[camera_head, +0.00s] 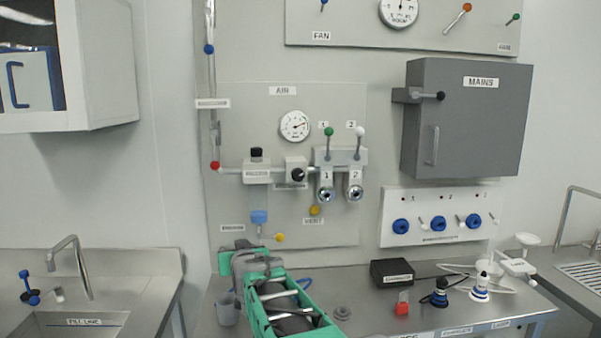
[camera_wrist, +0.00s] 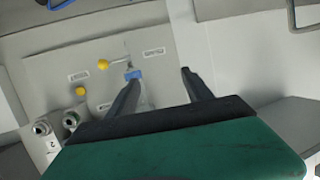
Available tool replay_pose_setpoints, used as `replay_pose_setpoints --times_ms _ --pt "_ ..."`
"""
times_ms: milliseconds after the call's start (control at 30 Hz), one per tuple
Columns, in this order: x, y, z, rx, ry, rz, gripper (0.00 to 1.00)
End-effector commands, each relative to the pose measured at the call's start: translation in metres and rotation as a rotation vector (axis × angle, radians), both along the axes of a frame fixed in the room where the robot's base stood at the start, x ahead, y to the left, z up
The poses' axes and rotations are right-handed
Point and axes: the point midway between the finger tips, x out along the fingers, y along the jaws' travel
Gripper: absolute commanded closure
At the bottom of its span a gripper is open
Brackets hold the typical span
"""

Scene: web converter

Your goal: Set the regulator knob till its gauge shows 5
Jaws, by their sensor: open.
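The AIR panel (camera_head: 345,100) is on the wall. Its round white gauge (camera_head: 295,126) shows a dark needle, too small to read. Below the gauge is a light block with a black front knob (camera_head: 298,174). To its left, a labelled unit has a black knob on top (camera_head: 256,153) and a blue part (camera_head: 259,217) below. I cannot read which is labelled regulator. My gripper (camera_wrist: 158,76) is open and empty, with its fingers toward the lower panel in the tilted wrist view. The blue part (camera_wrist: 133,74) shows near the left fingertip. Neither black knob shows in the wrist view.
Two couplers (camera_head: 326,193) with green and white levers sit right of the knobs. Yellow knobs (camera_head: 315,210) are low on the panel. A grey MAINS box (camera_head: 465,115) juts out at right. The bench holds a black box (camera_head: 392,272) and a grey cup (camera_head: 228,309).

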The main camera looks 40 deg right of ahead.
Motion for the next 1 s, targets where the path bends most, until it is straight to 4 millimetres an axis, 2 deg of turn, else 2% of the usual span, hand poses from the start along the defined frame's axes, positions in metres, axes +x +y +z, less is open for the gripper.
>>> replay_pose_setpoints --times_ms 33,100,200,233,300,400,700,833,1000 --pt "0.017 -0.06 0.028 -0.049 -0.135 -0.075 0.41" --pt "0.023 -0.124 0.066 -0.131 -0.32 -0.15 0.41" --pt "0.014 -0.184 0.102 -0.229 -0.504 -0.221 0.41" --pt "0.011 -0.194 0.108 -0.25 -0.541 -0.234 0.41" --pt "0.005 -0.209 0.119 -0.283 -0.598 -0.251 0.41" --pt "0.007 -0.218 0.128 -0.298 -0.623 -0.258 0.41" --pt "0.048 -0.245 0.149 -0.296 -0.619 -0.256 0.41" --pt "0.058 -0.252 0.153 -0.295 -0.619 -0.255 0.41" --pt "0.061 -0.254 0.152 -0.295 -0.619 -0.255 0.41"
